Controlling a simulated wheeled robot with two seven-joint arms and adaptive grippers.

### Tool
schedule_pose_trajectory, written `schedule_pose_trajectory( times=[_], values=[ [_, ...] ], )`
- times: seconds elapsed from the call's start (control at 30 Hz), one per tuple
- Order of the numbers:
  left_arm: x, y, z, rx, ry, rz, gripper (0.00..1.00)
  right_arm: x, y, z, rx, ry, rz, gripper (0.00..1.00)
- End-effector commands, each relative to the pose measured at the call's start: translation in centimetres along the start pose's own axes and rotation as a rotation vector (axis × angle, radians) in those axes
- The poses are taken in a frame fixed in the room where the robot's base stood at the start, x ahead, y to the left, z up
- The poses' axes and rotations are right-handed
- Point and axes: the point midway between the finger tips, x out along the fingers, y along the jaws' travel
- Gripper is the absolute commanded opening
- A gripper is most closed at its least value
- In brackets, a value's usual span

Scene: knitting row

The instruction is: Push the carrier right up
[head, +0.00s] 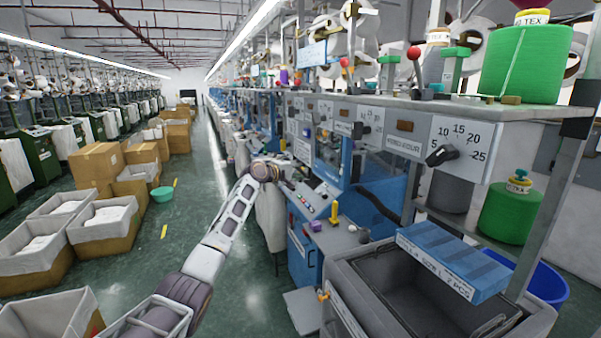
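My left arm reaches in from the bottom left to the blue and grey knitting machine (304,250). My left gripper (289,183) is at the machine's front, by the left end of the sloped control panel (313,197) with its coloured buttons. The gripper is small and dark here, and I cannot tell whether its fingers are open or shut or touch anything. I cannot tell which part is the carrier; it may be hidden behind the gripper. A yellow upright piece (334,213) stands on the machine to the right of the gripper. My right gripper is not in view.
A grey bin (345,290) with a blue box (452,262) on its rim stands at the front right. A shelf with a dial plate (458,148) and green yarn cones (525,65) is above.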

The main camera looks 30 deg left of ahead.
Motion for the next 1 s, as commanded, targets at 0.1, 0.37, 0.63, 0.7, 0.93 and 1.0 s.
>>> schedule_pose_trajectory(
  times=[0.1,0.37,0.63,0.7,0.93,1.0],
  values=[
    [-0.1,0.1,0.0,0.000,0.001,0.003,0.35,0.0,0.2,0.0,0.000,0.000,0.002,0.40],
    [-1.0,0.0,0.0,0.000,0.000,0.001,0.35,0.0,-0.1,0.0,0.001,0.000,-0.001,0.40],
    [-3.0,-0.1,0.0,0.002,0.000,-0.002,0.35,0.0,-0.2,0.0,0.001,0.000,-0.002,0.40],
    [-3.6,-0.1,0.0,0.000,0.000,-0.001,0.35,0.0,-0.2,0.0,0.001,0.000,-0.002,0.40],
    [-5.7,-0.2,0.0,0.000,0.000,-0.002,0.35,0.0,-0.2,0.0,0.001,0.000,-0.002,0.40],
    [-6.3,-0.1,-0.1,0.001,0.001,-0.001,0.35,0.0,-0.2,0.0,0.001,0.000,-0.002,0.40]
  ],
)
